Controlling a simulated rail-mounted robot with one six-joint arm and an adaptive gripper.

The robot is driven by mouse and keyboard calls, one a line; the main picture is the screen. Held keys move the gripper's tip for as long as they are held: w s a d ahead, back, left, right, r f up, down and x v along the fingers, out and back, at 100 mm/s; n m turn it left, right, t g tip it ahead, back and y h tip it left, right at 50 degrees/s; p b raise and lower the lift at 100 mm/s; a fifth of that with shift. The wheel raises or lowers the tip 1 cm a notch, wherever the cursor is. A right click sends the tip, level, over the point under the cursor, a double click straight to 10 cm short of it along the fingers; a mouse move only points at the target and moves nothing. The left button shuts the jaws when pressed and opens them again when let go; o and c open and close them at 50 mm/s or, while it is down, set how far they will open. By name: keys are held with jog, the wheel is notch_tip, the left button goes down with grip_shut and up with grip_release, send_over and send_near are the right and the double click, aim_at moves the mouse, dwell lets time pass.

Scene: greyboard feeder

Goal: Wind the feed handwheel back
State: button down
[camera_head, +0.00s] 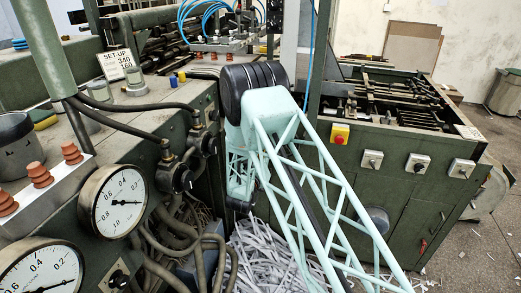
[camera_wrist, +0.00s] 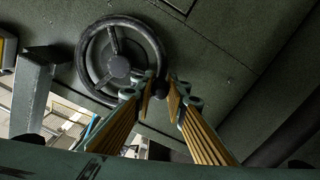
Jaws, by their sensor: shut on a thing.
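The handwheel (camera_wrist: 119,66) is a dark grey three-spoked wheel with a round hub, set against a dark green panel in the upper left of the wrist view. My gripper (camera_wrist: 160,88), with yellow-ridged fingers, reaches to the wheel's lower right rim. Its fingertips are closed in around a small dark handle there, mostly hidden between them. In the head view my pale green lattice arm covers the middle, and the gripper and its grip on the wheel are hidden.
A set-up card (camera_head: 120,66) stands on the left machine, above pressure gauges (camera_head: 119,200) and dark hoses. A green cabinet (camera_head: 395,190) with switches and a red button stands right. Paper strips (camera_head: 265,255) lie heaped below my arm. The floor at far right is fairly open.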

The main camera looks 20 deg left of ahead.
jog(key=shift+f, duration=0.15)
jog(key=c, duration=2.6)
grip_release()
jog(key=shift+o, duration=0.2)
jog(key=shift+s, duration=0.15)
jog(key=s, duration=1.1)
jog(key=shift+s+a, duration=0.15)
jog(key=shift+s, duration=0.2)
